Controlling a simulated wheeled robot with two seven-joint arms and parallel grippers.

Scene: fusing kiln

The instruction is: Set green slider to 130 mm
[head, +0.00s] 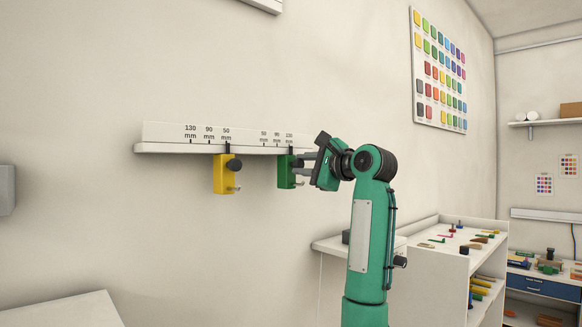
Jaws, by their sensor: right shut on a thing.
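The green slider (284,171) hangs from the white rail (170,148) on the wall. Its black pointer stands under the rightmost label of the right-hand scale, which appears to read 130; the exact alignment is too small to tell. My right gripper (300,163) reaches in from the right and is shut on the green slider, at its right side. The fingers hide part of the slider and its knob. The yellow slider (222,175) hangs to the left, with its pointer at the 50 mm label of the left-hand scale. My left gripper is not in view.
A white shelf unit (432,262) with small coloured pieces stands at the right, behind my right arm. A white surface (60,312) is at the lower left. The wall below the rail is clear. A colour sample board (440,75) hangs high at the right.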

